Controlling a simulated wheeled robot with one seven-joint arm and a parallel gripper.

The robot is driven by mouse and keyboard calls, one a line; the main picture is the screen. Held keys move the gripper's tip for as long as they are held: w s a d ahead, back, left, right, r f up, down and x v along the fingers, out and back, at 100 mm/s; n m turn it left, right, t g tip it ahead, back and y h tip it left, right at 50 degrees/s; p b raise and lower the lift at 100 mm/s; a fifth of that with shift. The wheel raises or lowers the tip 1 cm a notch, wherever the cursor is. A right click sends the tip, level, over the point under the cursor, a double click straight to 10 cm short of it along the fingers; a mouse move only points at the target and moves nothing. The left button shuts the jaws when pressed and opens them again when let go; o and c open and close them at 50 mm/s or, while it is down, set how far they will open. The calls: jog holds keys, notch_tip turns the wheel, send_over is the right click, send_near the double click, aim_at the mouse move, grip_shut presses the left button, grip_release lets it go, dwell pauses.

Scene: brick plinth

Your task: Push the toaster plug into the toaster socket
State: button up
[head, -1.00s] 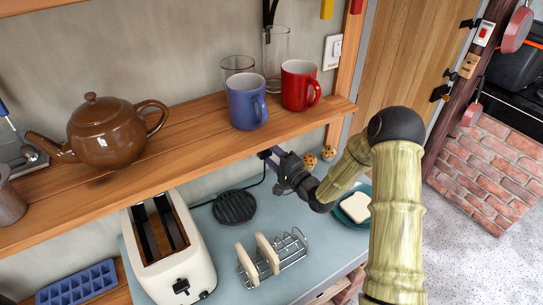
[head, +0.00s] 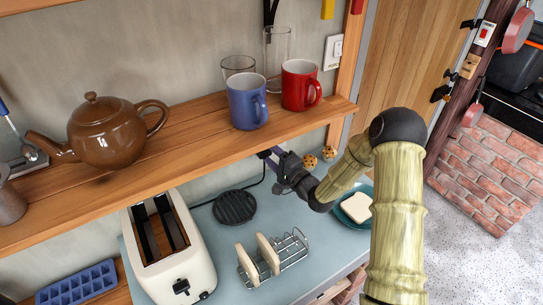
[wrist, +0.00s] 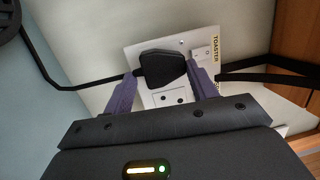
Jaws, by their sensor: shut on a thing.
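The toaster plug (wrist: 163,68) is a black block between the purple fingers of my gripper (wrist: 163,77) in the wrist view. My gripper is shut on it. A black cord runs left from the plug. The toaster socket (wrist: 170,98) is a white wall plate with a yellow TOASTER label, a small switch and dark holes below the plug. The plug overlaps the plate; I cannot tell whether its pins are in. In the head view my gripper (head: 270,160) is under the shelf at the wall, and the plug and socket are hidden. The toaster (head: 168,250) is cream, at lower left.
The wooden shelf (head: 190,140) above my gripper bears a teapot (head: 107,132), a blue mug (head: 245,102), a red mug (head: 298,86) and glasses.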

jog(key=shift+w+a, duration=0.15)
jog(key=shift+w, duration=0.1)
jog(key=o, duration=1.1)
jog(key=b+v, duration=0.4)
jog(key=v, duration=1.3)
jog(key=shift+s, duration=0.15)
